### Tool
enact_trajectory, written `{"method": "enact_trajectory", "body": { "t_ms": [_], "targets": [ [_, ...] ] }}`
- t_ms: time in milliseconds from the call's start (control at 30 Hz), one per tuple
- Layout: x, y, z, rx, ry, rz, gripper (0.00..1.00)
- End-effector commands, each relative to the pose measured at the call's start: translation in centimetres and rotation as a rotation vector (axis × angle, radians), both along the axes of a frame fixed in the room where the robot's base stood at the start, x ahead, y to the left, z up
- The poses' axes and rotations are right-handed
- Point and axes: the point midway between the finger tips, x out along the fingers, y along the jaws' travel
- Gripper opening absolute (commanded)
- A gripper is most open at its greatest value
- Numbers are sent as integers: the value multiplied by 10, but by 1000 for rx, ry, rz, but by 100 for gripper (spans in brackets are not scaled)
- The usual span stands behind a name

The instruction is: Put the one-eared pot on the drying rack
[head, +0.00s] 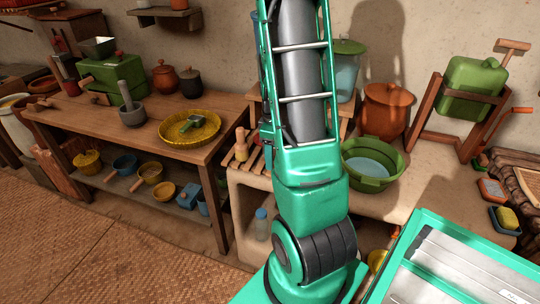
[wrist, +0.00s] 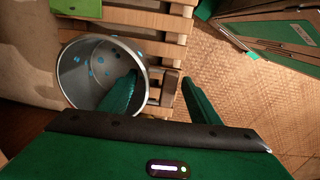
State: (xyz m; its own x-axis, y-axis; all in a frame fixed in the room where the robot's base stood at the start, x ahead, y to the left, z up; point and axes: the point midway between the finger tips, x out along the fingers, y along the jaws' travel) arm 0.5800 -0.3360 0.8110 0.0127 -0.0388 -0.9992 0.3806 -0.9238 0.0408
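A metal pot (wrist: 75,72) with blue specks inside shows in the wrist view, its open mouth toward the camera. It is at or over the slatted wooden drying rack (wrist: 133,16); I cannot tell whether its base touches. My gripper (wrist: 160,92) is open at the pot's right side. One finger reaches inside the pot's mouth and the other is outside. A brown piece (wrist: 170,88), perhaps the pot's ear, lies between them. In the head view, part of the rack (head: 249,157) shows left of my arm. The pot and gripper are hidden there behind my arm.
A green basin (head: 368,166) stands on the clay counter right of my arm, with a clay pot (head: 386,110) behind it. A wooden table (head: 90,122) at left holds a yellow bowl (head: 188,127) and a mortar (head: 132,117).

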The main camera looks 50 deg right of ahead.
Motion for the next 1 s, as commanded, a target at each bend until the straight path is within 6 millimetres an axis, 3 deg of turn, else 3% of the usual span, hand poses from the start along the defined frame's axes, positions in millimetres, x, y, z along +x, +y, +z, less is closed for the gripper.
{"method": "enact_trajectory", "body": {
  "t_ms": [367, 567, 800, 1000],
  "targets": [
    [1, 1, 6, -1, -1, 2, 56],
    [1, 2, 36, -3, -4, 1, 56],
    [1, 4, 85, -3, -4, 2, 56],
    [0, 5, 112, -1, -2, 3, 56]
  ]
}}
